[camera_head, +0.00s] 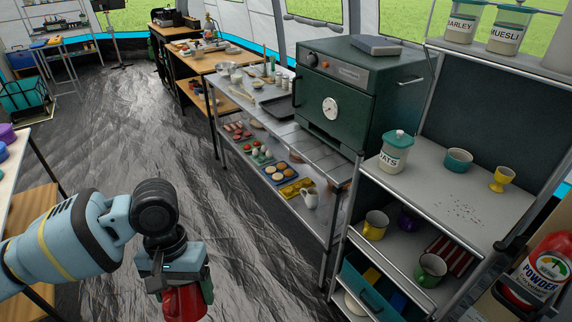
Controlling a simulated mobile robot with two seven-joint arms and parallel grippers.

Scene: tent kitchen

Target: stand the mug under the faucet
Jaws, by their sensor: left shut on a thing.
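My left gripper (180,284) hangs low at the bottom of the head view, pointing down. It is shut on a red mug (184,304), which is partly hidden by the gripper and cut off by the bottom edge. It is held over the dark floor, apart from the shelves and tables. I see no faucet in this view. My right gripper is not in view.
A shelf unit at the right holds a yellow mug (375,225), a green mug (431,270) and an oats jar (396,151). A green oven (360,98) stands on a metal table (327,169). The floor (150,130) between tables is clear.

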